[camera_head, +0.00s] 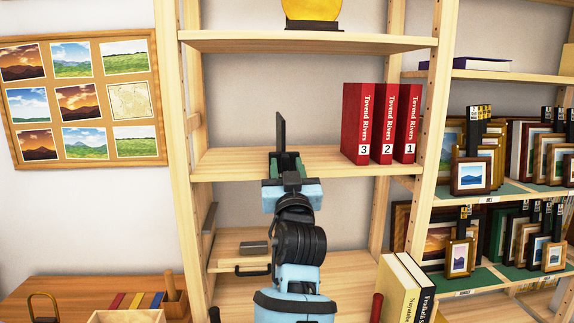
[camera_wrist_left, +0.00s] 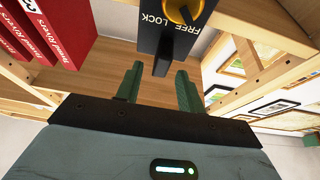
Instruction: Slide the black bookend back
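The black bookend (camera_head: 281,131) stands upright on the middle shelf, left of three red books (camera_head: 381,125) with a gap of bare shelf between. In the left wrist view the bookend (camera_wrist_left: 172,38) shows an orange knob (camera_wrist_left: 184,10) and the words FREE LOCK. My left gripper (camera_head: 286,160) is at the shelf, just in front of the bookend. In the wrist view its green fingers (camera_wrist_left: 159,84) are apart, with the bookend's narrow lower part just ahead between them and space on both sides. My right gripper is not in view.
The middle shelf (camera_head: 325,163) is bare between bookend and books. Wooden uprights bound it; another shelf (camera_head: 300,42) is above. Two books (camera_head: 399,288) stand lower right. Framed prints fill the right rack, and a picture board (camera_head: 158,100) hangs at left.

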